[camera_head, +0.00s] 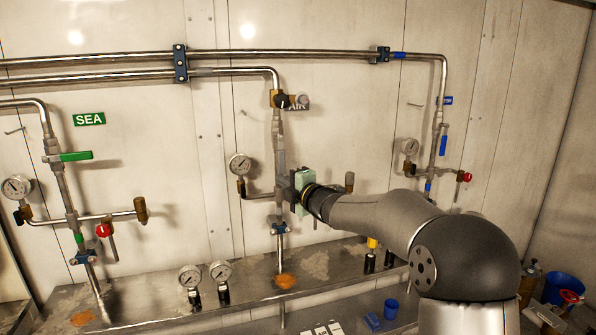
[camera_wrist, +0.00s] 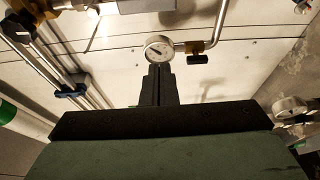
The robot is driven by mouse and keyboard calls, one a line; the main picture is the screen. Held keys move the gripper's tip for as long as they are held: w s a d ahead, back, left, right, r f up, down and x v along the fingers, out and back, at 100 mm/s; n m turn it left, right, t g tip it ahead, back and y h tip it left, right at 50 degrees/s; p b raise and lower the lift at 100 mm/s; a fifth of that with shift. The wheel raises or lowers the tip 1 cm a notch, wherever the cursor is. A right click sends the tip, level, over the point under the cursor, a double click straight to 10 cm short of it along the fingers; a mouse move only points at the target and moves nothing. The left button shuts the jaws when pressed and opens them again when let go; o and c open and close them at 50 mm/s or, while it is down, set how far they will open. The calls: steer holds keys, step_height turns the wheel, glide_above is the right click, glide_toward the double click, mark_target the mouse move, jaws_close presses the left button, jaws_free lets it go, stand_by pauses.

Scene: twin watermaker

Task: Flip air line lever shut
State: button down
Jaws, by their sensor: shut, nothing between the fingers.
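The air line is the middle vertical pipe (camera_head: 279,140) in the head view, beside a partly hidden AIR sign (camera_head: 298,106). Near its top is a brass valve (camera_head: 274,97) with a dark round part (camera_head: 283,101) and a grey end facing me. I cannot tell which way its lever points. My gripper (camera_head: 282,190) is in front of the pipe's lower part, well below that valve. In the wrist view its dark fingers (camera_wrist: 158,84) are together with nothing between them. A gauge (camera_wrist: 158,47) shows just beyond the fingertips; whether they touch anything is unclear.
To the left is the SEA line with a green lever (camera_head: 76,156); to the right, a line with a blue lever (camera_head: 443,145). A gauge (camera_head: 240,164) stands left of the air pipe. Horizontal pipes (camera_head: 120,59) run above, and a metal ledge (camera_head: 250,265) lies below.

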mark_target(281, 155)
steer(key=shift+a, duration=0.2)
steer(key=w+a+p, duration=0.2)
steer(key=w+p, duration=0.3)
steer(key=w, duration=0.4)
steer(key=shift+p, duration=0.4)
